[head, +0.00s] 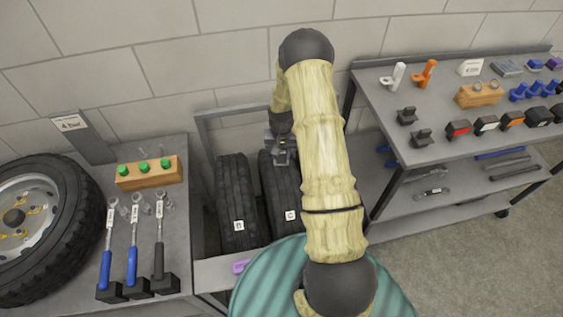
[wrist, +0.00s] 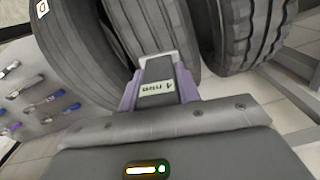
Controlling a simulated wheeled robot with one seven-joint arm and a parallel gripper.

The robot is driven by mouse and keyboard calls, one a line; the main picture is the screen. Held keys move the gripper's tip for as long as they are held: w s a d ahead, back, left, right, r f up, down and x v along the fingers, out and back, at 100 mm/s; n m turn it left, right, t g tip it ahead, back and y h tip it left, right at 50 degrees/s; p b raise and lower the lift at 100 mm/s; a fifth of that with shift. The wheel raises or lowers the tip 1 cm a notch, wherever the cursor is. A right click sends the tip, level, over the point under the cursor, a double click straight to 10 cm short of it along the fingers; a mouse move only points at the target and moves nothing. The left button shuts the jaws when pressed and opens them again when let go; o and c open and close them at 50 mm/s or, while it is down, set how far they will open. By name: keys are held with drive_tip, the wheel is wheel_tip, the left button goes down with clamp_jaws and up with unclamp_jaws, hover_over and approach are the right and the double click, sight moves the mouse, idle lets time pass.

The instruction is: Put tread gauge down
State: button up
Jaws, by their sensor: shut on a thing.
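My gripper (head: 282,150) is beside the upper part of the tyre (head: 281,190) tagged C in the head view, partly hidden by my arm. In the wrist view my gripper (wrist: 158,85) is shut on a dark grey piece with a pale "4 mm" label, which I take to be the tread gauge (wrist: 155,70). Purple parts flank it. Its far end has a pale edge and overlaps a tyre tread (wrist: 150,25) in the picture; I cannot tell whether they touch. The gauge is not clear in the head view.
Another tagged tyre (head: 235,200) stands to the left in the frame (head: 215,272). A grey bench (head: 185,230) at left holds wrenches, a wooden block and a wheel. A shelved table (head: 375,100) at right carries several small tools. A purple item (head: 240,266) lies on the frame's front.

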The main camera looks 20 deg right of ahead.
idle(0.4)
drive_tip(key=s+a+n, duration=0.4)
drive_tip(key=s+a, duration=0.1)
drive_tip(key=a, duration=0.6)
drive_tip(key=shift+s, duration=0.35)
